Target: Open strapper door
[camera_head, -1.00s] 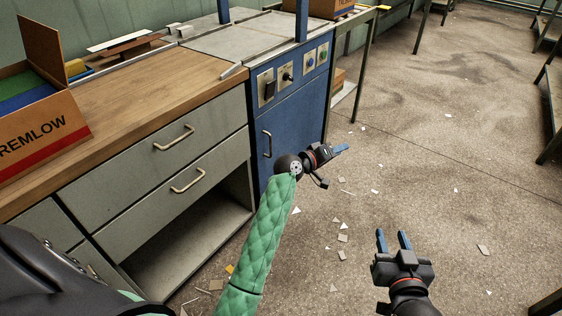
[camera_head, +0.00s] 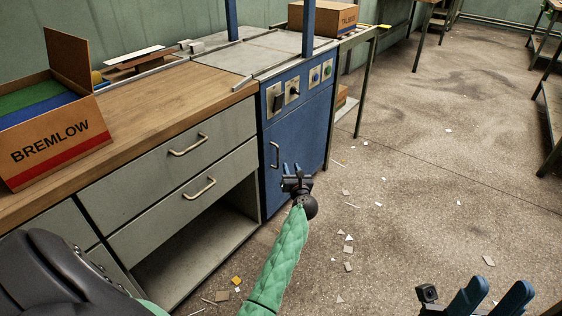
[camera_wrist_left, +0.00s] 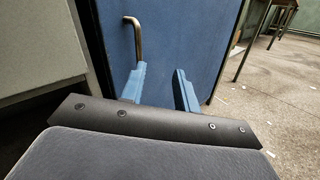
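The strapper is a blue machine with a blue door (camera_head: 296,140) below a row of switches. The door looks closed. Its metal handle (camera_head: 274,155) stands upright near the door's left edge. My left gripper (camera_head: 290,168) is in front of the door, slightly right of and below the handle. In the left wrist view, its blue fingers (camera_wrist_left: 160,85) are apart and empty, pointing at the door, with the handle (camera_wrist_left: 135,38) ahead of the left finger. They appear apart from the handle. My right gripper (camera_head: 495,295) is low at the right, fingers apart and empty.
A grey drawer cabinet (camera_head: 165,160) with a wooden top stands left of the strapper. A BREMLOW box (camera_head: 55,140) sits on it. A green-legged table (camera_head: 360,80) stands right of the strapper. The floor before the door is open, with scattered scraps.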

